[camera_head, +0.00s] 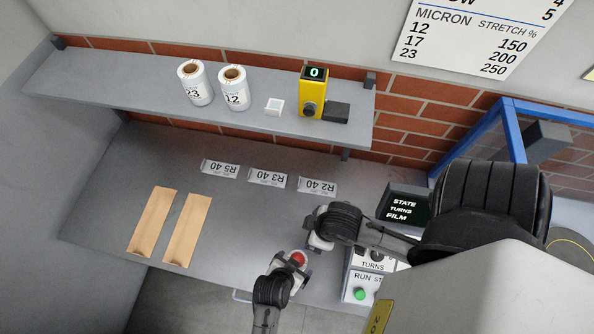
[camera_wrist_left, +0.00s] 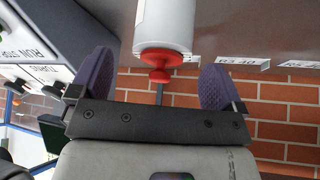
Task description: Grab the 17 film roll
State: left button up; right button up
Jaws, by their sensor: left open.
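A white roll (camera_wrist_left: 165,22) with a red end knob (camera_wrist_left: 160,68) shows in the left wrist view. Its far end is cut off and no number shows on it. My left gripper (camera_wrist_left: 158,78) is open, with its two purple fingers apart on either side of the red knob; both fingers look clear of the roll. In the head view the red knob (camera_head: 298,258) lies by my left gripper (camera_head: 288,268), over the lower right of the table. My right gripper (camera_head: 318,240) is close beside it, and I cannot tell whether it is open or shut.
On the shelf (camera_head: 130,80) stand two film rolls, marked 23 (camera_head: 195,82) and 12 (camera_head: 233,87), and a yellow device (camera_head: 313,94). The control box (camera_head: 362,275) is close right of the grippers. Labels and two brown strips (camera_head: 155,220) lie on the table.

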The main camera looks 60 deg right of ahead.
pick_arm(q)
jog(key=shift+x, duration=2.15)
jog(key=shift+w+d+r, duration=0.1)
jog(key=shift+d, duration=0.05)
jog(key=shift+c, duration=0.4)
jog(key=c, duration=1.1)
